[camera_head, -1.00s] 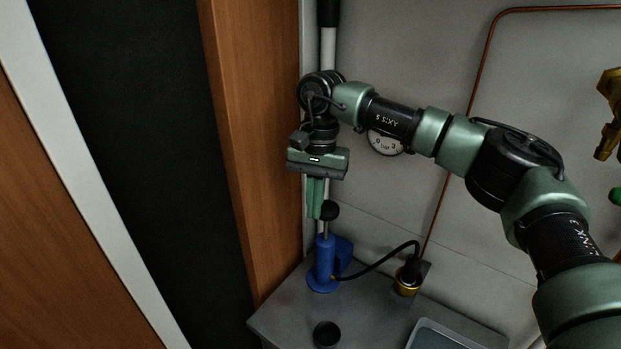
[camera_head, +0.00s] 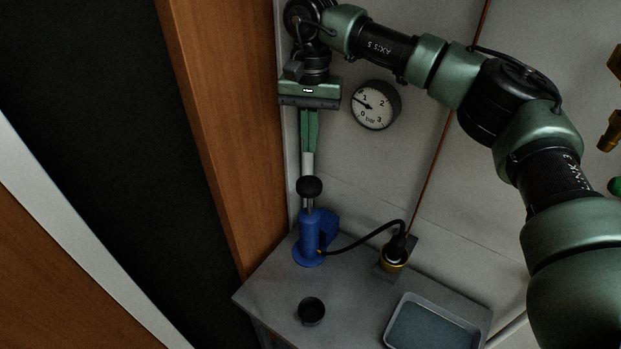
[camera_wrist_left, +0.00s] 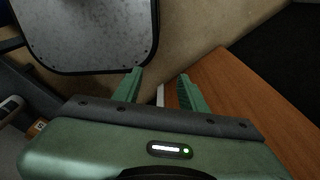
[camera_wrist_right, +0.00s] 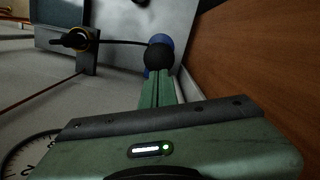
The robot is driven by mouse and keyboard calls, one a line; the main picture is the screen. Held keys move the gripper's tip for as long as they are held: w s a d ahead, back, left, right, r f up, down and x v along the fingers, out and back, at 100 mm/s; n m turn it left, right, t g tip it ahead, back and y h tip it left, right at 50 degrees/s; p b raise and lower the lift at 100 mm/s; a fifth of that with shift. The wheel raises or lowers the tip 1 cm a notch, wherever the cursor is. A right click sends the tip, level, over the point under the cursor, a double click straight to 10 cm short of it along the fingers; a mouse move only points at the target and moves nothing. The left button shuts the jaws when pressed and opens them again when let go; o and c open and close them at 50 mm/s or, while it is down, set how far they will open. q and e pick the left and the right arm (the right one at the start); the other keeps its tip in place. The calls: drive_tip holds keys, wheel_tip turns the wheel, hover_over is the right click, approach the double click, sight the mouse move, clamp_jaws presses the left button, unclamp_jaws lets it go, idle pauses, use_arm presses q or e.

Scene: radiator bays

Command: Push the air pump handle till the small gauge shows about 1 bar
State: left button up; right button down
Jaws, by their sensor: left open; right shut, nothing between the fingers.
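The blue air pump (camera_head: 309,238) stands on the grey bench against the wall. Its handle, a black knob (camera_head: 309,187) on a short bare length of rod, is up a little above the pump body. My right gripper (camera_head: 309,150) is shut and empty, pointing down just above the knob, with a small gap. In the right wrist view the knob (camera_wrist_right: 159,56) lies just beyond the shut fingertips. The round white gauge (camera_head: 375,105) is on the wall; its needle points left, close to the 1, seemingly just below it. My left gripper (camera_wrist_left: 160,75) is open and empty, away from the pump.
A black hose runs from the pump to a brass-and-black fitting (camera_head: 394,254). A dark cup (camera_head: 311,311) and a grey tray (camera_head: 436,326) sit on the bench (camera_head: 272,295). A wooden panel (camera_head: 205,130) stands close left of the pump.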

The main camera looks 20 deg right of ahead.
sight(310, 180)
drive_tip(key=shift+f+b, duration=0.35)
drive_tip(key=shift+f, duration=0.1)
drive_tip(key=f+b, duration=0.1)
drive_tip(key=f, duration=0.1)
drive_tip(key=f+b, duration=0.2)
drive_tip(key=f, duration=0.1)
drive_tip(key=shift+s+f+b, duration=0.25)
drive_tip(key=shift+f+b, duration=0.1)
drive_tip(key=shift+b, duration=0.05)
drive_tip(key=shift+f, duration=0.3)
use_arm(q)
drive_tip(key=f, duration=0.4)
drive_tip(key=shift+s+a+f, duration=0.3)
drive_tip(key=shift+s+f, duration=0.05)
use_arm(e)
drive_tip(key=shift+r, duration=0.1)
use_arm(q)
drive_tip(key=shift+s+a, duration=0.1)
